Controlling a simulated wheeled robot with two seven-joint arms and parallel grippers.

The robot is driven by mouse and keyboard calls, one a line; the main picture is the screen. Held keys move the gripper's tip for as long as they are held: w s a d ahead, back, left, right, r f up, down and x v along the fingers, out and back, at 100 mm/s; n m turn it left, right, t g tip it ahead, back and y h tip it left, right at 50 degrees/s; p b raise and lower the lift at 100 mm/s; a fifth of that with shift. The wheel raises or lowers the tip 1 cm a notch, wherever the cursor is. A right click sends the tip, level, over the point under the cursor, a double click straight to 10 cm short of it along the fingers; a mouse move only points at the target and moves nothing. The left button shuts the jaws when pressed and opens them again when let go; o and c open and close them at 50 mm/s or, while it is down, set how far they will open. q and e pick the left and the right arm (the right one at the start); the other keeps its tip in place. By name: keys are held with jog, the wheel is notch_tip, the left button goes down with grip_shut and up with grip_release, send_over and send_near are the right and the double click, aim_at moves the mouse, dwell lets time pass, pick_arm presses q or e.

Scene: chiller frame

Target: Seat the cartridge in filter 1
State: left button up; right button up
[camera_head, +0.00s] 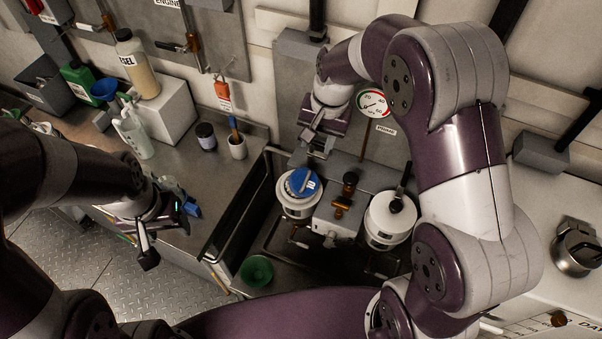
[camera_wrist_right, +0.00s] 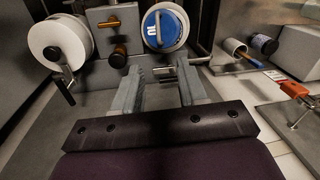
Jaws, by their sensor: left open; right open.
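Two round white filter housings stand on the unit. The left one (camera_head: 300,205) has a blue top (camera_head: 303,182) with a white mark; the right one (camera_head: 390,220) has a white top with a dark handle beside it. In the right wrist view they appear as the blue-topped housing (camera_wrist_right: 165,27) and the white housing (camera_wrist_right: 60,43). I cannot tell which is filter 1, and I cannot make out a separate cartridge. My right gripper (camera_head: 316,142) is open and empty, near the wall behind the blue top; its fingers (camera_wrist_right: 160,82) show apart. My left gripper (camera_head: 168,232) is open over the bench's front edge.
A grey block with a brass valve (camera_head: 342,205) stands between the housings. A green funnel-like bowl (camera_head: 257,271) sits in front. The left bench (camera_head: 200,170) holds bottles, a dark jar (camera_head: 206,136) and a white cup (camera_head: 237,147). A pressure gauge (camera_head: 373,103) is on the wall.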

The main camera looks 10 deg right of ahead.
jog(key=m, duration=0.1)
jog(key=p, duration=0.2)
send_over(308, 173)
notch_tip(308, 173, down, 8)
jog(key=shift+s+d+r, duration=0.15)
jog(key=shift+r, duration=0.1)
notch_tip(308, 173, down, 5)
jog(key=shift+s+p, duration=0.1)
jog(key=shift+p, duration=0.9)
jog(key=shift+w+f, duration=0.2)
jog(key=shift+f, duration=0.15)
jog(key=shift+s, duration=0.1)
grip_shut()
